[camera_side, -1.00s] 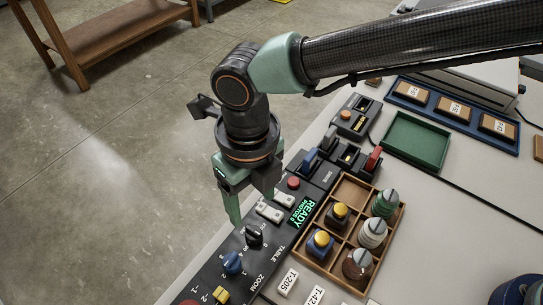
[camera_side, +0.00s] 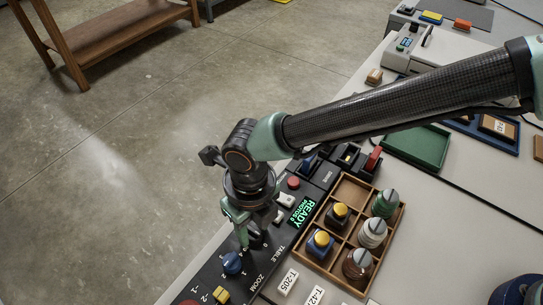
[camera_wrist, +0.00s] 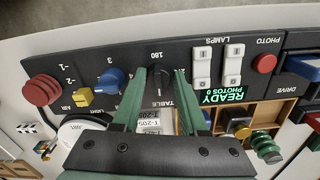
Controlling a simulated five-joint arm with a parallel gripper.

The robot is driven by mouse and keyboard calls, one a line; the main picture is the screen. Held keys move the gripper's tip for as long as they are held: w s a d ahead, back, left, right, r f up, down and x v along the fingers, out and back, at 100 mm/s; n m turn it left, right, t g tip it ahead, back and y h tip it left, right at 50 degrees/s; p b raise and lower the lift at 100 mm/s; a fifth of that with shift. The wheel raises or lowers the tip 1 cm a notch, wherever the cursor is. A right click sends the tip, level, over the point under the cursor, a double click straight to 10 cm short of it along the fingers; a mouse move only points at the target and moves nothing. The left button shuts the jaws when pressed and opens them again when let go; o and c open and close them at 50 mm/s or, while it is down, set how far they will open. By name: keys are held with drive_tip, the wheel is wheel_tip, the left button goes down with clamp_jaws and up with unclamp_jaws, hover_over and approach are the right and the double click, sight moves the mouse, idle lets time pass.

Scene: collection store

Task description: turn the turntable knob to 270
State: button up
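The turntable knob, black with a pale pointer line, is on the dark control panel by the word TABLE; it shows in the wrist view (camera_wrist: 160,88), with the number 180 just beyond it. My gripper (camera_wrist: 163,75) has its two green fingers apart, one on each side of the knob; I cannot tell whether they touch it. In the side view my gripper (camera_side: 253,240) points down at the panel over the knob, and the fingers hide most of it. The pointer line appears to run toward 180, though its exact reading is unclear.
A blue zoom knob (camera_side: 232,263) and a yellow switch (camera_side: 221,295) sit close beside it. White lamp switches (camera_wrist: 202,66) and a green READY display (camera_side: 302,212) are on the other side.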

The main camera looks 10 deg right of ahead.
clamp_jaws()
